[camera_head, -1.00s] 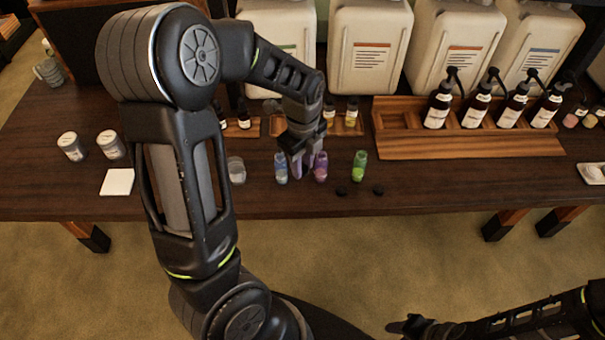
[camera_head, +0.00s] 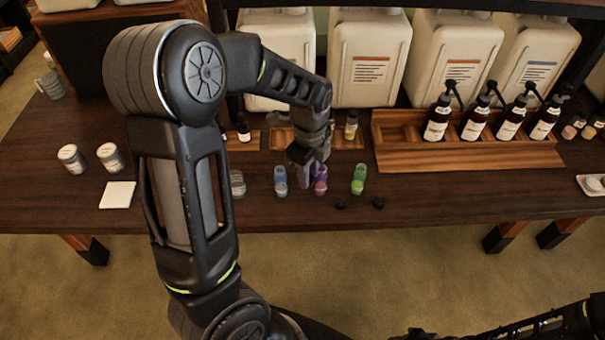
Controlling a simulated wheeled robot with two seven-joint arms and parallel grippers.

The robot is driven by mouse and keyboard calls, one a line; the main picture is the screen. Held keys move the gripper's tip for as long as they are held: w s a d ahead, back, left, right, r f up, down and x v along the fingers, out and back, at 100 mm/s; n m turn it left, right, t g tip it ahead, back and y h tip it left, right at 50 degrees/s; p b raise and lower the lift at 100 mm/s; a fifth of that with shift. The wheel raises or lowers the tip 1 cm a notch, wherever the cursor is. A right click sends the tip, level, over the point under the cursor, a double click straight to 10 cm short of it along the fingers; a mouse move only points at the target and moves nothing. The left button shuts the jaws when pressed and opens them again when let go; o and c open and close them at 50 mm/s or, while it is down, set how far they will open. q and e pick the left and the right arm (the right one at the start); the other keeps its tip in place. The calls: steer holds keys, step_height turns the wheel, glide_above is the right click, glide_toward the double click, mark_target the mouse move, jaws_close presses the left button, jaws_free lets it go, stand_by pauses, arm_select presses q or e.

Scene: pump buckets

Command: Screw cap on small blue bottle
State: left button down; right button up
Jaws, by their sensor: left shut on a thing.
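The small blue bottle (camera_head: 280,182) stands upright on the dark table. A small purple bottle (camera_head: 320,183) and a small green bottle (camera_head: 358,180) stand to its right. Two small black caps (camera_head: 378,203) (camera_head: 341,205) lie in front of the purple and green bottles. My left gripper (camera_head: 311,173) is low at the purple bottle, right of the blue one, and covers part of the purple one. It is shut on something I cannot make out. My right gripper (camera_head: 420,333) barely shows at the bottom edge; its fingers cannot be read.
A clear little jar (camera_head: 237,183) stands left of the blue bottle. Two grey jars (camera_head: 72,157) (camera_head: 110,157) and a white square (camera_head: 117,195) are at the left. A wooden tray (camera_head: 450,155) with several pump bottles stands back right. Large white canisters (camera_head: 370,55) line the back.

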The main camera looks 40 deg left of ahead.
arm_select(q)
steer(key=w+d+r+n, duration=0.5)
steer(key=w+d+n, duration=0.4)
steer(key=n, duration=0.8)
steer(key=d, duration=0.2)
steer(key=shift+d+r+n, duration=0.15)
steer(key=shift+d+n, duration=0.15)
